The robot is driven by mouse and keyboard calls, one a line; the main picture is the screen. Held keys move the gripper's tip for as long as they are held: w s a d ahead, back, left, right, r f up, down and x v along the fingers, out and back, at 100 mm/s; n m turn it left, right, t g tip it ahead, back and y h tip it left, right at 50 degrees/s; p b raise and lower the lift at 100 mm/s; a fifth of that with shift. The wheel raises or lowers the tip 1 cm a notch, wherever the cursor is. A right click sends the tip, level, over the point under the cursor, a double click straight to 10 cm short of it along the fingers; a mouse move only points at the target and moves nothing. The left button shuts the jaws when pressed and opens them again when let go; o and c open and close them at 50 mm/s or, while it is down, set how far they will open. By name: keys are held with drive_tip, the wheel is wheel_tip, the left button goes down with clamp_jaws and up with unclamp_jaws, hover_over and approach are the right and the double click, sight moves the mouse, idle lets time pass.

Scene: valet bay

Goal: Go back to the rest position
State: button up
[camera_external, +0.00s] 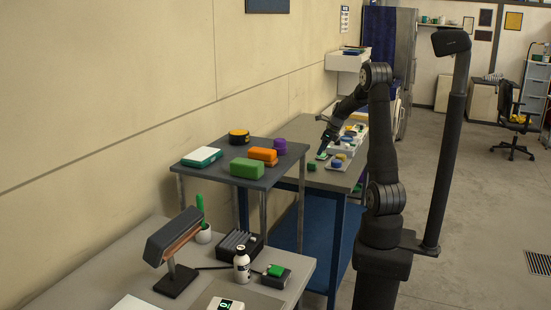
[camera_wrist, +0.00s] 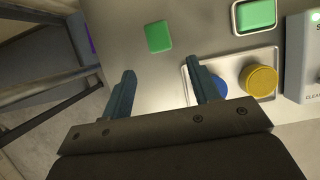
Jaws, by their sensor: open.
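My gripper (camera_wrist: 160,90) is open in the wrist view, with nothing between its two blue-grey fingers. In the external view my gripper (camera_external: 324,148) hangs low over the grey workbench (camera_external: 349,181). A green block (camera_wrist: 158,36) lies on the bench just beyond the fingers. Another green block (camera_wrist: 255,14) sits in a white-rimmed tray. A yellow round piece (camera_wrist: 259,80) and a blue round piece (camera_wrist: 219,87) sit on a pale plate at the right finger, which partly hides the blue one.
A raised grey shelf (camera_external: 236,176) with green and orange blocks stands left of the workbench. A nearer table (camera_external: 75,272) holds a lamp (camera_external: 173,240) and a white bottle (camera_external: 242,265). A black post (camera_external: 450,150) stands beside my arm.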

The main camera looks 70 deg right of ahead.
drive_tip(key=x, duration=0.8)
drive_tip(key=shift+f, duration=0.25)
drive_tip(key=shift+w+f, duration=0.15)
drive_tip(key=shift+w, duration=0.1)
wheel_tip(320, 180, up, 4)
drive_tip(key=shift+f, duration=0.15)
drive_tip(key=s+d+r, duration=0.3)
drive_tip(key=s+r, duration=0.4)
drive_tip(key=s, duration=0.4)
wheel_tip(320, 180, up, 20)
drive_tip(key=n+y, duration=0.1)
drive_tip(key=n, duration=0.3)
hover_over(315, 163)
drive_tip(key=w+a, duration=0.5)
drive_tip(key=a, duration=0.1)
drive_tip(key=shift+w+a+r+y, duration=0.2)
drive_tip(key=shift+w+a+y, duration=0.1)
drive_tip(key=shift+w+a, duration=0.3)
drive_tip(key=shift+o, duration=0.3)
